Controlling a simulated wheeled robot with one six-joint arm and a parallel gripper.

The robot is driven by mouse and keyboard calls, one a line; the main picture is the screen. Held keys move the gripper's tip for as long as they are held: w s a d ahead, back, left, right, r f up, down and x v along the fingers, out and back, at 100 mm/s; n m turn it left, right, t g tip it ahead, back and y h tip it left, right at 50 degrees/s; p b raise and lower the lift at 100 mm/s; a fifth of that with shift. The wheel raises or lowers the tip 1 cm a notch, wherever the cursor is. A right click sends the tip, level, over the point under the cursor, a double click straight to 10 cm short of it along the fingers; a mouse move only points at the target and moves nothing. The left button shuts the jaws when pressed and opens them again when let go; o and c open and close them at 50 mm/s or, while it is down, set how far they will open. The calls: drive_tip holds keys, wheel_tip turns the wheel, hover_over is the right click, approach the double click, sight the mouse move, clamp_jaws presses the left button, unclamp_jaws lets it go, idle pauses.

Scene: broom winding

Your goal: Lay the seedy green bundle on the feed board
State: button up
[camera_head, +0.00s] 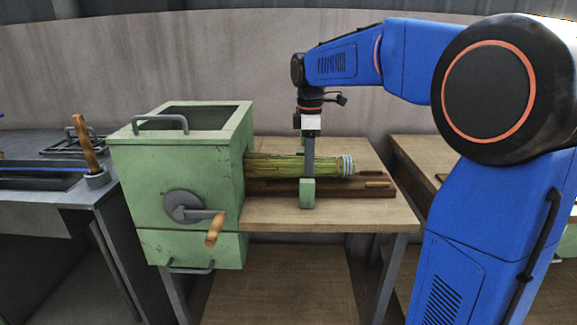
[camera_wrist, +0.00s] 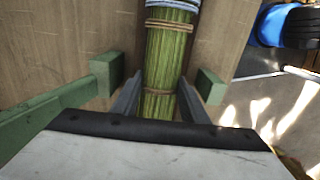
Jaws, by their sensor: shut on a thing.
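The green bundle (camera_head: 279,166) lies level over the dark wooden feed board (camera_head: 270,188), with its pale-banded end to the right and its left end close against the green machine. My gripper (camera_head: 308,172) comes straight down onto it and is shut around its middle. In the wrist view the bundle (camera_wrist: 168,52) runs between the two grey fingers of my gripper (camera_wrist: 157,100), with tan ties around it. I cannot tell whether the bundle touches the board.
The green machine (camera_head: 180,148) with a wooden-handled crank stands left of the board. Green blocks (camera_wrist: 210,85) flank the bundle in the wrist view. The wooden table (camera_head: 300,215) is clear in front. A grey bench (camera_head: 50,195) stands at far left.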

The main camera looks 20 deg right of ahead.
sight(287, 158)
drive_tip(key=shift+w+a, duration=0.3)
drive_tip(key=shift+a, duration=0.6)
drive_tip(key=shift+w+a, duration=0.25)
drive_tip(key=shift+a, duration=0.6)
drive_tip(key=shift+w+a, duration=0.2)
drive_tip(key=shift+a, duration=0.45)
drive_tip(key=shift+w+a, duration=0.2)
drive_tip(key=shift+a, duration=0.4)
drive_tip(key=shift+d+f, duration=0.15)
drive_tip(key=shift+f, duration=0.55)
drive_tip(key=shift+f, duration=0.2)
drive_tip(key=o, duration=1.1)
drive_tip(key=shift+r, duration=0.1)
